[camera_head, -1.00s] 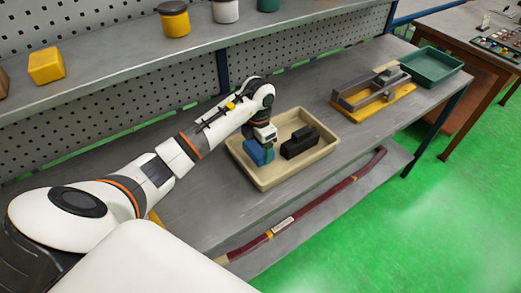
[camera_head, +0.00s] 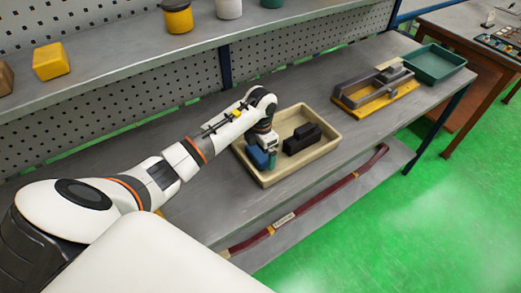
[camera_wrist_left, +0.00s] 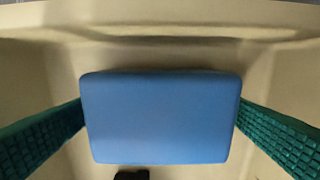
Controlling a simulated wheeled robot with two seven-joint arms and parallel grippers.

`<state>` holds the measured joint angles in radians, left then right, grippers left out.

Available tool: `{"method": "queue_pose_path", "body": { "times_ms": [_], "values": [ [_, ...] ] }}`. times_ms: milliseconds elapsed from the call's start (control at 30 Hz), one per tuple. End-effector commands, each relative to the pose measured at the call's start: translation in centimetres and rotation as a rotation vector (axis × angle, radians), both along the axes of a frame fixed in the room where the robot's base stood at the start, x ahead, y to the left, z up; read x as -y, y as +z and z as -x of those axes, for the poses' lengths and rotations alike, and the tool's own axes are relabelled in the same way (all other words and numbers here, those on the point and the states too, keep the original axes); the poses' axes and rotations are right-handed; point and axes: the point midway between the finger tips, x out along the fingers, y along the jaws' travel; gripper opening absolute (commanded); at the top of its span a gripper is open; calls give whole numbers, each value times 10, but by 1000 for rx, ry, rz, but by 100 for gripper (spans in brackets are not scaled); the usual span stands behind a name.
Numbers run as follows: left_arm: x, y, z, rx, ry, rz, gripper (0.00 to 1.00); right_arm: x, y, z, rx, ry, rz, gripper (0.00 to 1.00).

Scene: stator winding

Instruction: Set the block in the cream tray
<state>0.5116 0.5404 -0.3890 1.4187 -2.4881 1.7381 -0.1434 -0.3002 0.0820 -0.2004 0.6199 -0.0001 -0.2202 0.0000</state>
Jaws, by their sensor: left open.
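A blue block (camera_head: 257,157) sits inside the cream tray (camera_head: 318,155), near its left end. My left gripper (camera_head: 264,155) is over the tray, pointing down at the blue block. In the left wrist view the blue block (camera_wrist_left: 160,117) lies between the two green ridged fingers (camera_wrist_left: 160,125), with one finger close along each side. The fingers are open; whether they touch the block is hard to tell. The tray floor and wall (camera_wrist_left: 180,45) show behind the block. My right gripper is not in view.
A black block (camera_head: 302,138) lies in the same tray, right of the blue one. Further right are a grey fixture on a yellow base (camera_head: 375,88) and a green tray (camera_head: 434,63). A shelf with a yellow block (camera_head: 51,62) and several jars runs above the bench.

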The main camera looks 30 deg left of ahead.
Motion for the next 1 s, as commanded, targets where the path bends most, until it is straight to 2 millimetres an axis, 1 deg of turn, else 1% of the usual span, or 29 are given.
{"method": "queue_pose_path", "body": {
  "times_ms": [67,167,267,500,600,700,800,1000],
  "values": [
    [0,6,0,1,0,1,100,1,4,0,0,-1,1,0],
    [0,16,-1,5,-2,-1,100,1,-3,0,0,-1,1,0],
    [-1,35,-2,6,-2,-2,100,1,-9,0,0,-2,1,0],
    [0,87,-1,6,0,-1,100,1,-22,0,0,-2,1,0],
    [0,104,-1,5,-1,-1,100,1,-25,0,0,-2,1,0],
    [0,115,-1,2,-1,0,100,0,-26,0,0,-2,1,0],
    [0,121,0,1,0,-1,100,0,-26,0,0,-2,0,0],
    [0,123,0,0,0,1,100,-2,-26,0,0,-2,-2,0]
  ]
}}
